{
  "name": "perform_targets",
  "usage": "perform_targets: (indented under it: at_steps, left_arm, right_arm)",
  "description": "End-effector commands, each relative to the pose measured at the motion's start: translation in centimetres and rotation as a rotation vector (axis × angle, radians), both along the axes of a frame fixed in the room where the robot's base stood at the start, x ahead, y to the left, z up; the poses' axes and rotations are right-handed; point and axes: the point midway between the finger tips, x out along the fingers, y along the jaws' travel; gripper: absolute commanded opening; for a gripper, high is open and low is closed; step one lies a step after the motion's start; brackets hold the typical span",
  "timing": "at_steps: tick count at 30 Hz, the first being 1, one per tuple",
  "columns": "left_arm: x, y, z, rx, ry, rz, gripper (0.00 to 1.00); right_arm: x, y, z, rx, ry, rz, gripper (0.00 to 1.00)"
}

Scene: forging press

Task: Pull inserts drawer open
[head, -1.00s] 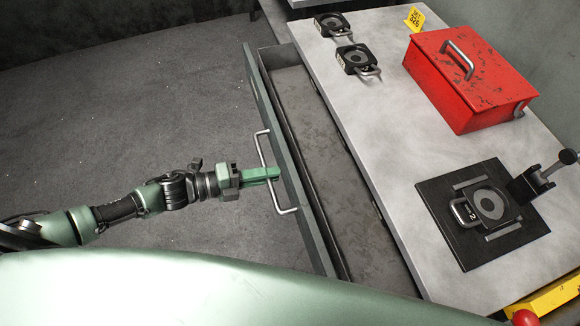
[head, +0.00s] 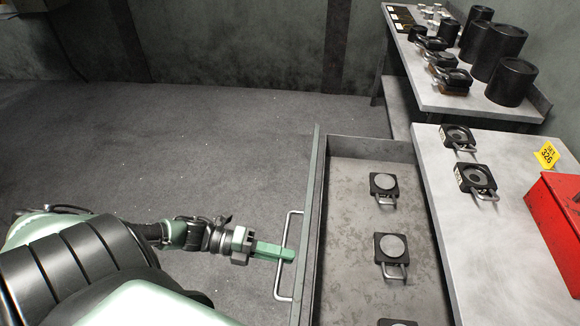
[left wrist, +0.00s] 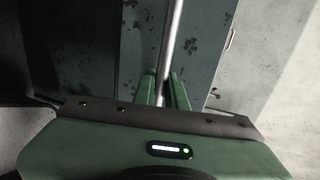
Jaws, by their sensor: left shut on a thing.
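The inserts drawer (head: 350,285) stands well out from under the bench, and its inside shows. Several dark square inserts with round grey tops and wire handles lie in it, such as the far insert (head: 384,186) and the middle insert (head: 392,247). The drawer's bar handle (head: 290,224) is on its front panel. My left gripper (head: 288,254) is shut on this handle. In the left wrist view the handle bar (left wrist: 172,40) runs between the green fingers of the left gripper (left wrist: 173,88). My right gripper is not in view.
The bench top (head: 440,200) right of the drawer holds two dies (head: 476,180), a yellow tag (head: 546,154) and a red box (head: 558,225). A far table (head: 425,95) carries black cylinders (head: 494,52) and more dies. The floor (head: 200,140) left of the drawer is clear.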

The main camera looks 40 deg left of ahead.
Motion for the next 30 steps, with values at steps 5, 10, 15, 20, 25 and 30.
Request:
perform_targets:
  at_steps: [5,10,15,20,25,30]
  left_arm:
    - [-0.1,0.0,-0.1,0.002,0.002,-0.001,0.0]
    - [-0.1,0.0,-0.1,0.002,0.003,-0.001,0.21]
    - [-0.1,0.0,-0.1,0.001,0.002,-0.001,0.33]
    - [0.0,0.0,0.0,0.001,0.001,0.0,0.33]
    - [-0.7,1.0,0.0,0.002,0.004,-0.001,0.33]
    - [-2.3,3.5,0.6,0.003,0.007,0.0,0.33]
  right_arm:
    - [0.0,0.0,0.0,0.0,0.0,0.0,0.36]
    - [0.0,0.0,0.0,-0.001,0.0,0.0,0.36]
    - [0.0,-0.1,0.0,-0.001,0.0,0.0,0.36]
    - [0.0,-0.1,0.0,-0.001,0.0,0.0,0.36]
    - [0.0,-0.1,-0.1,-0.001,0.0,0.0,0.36]
    - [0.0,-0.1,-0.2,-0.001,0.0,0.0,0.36]
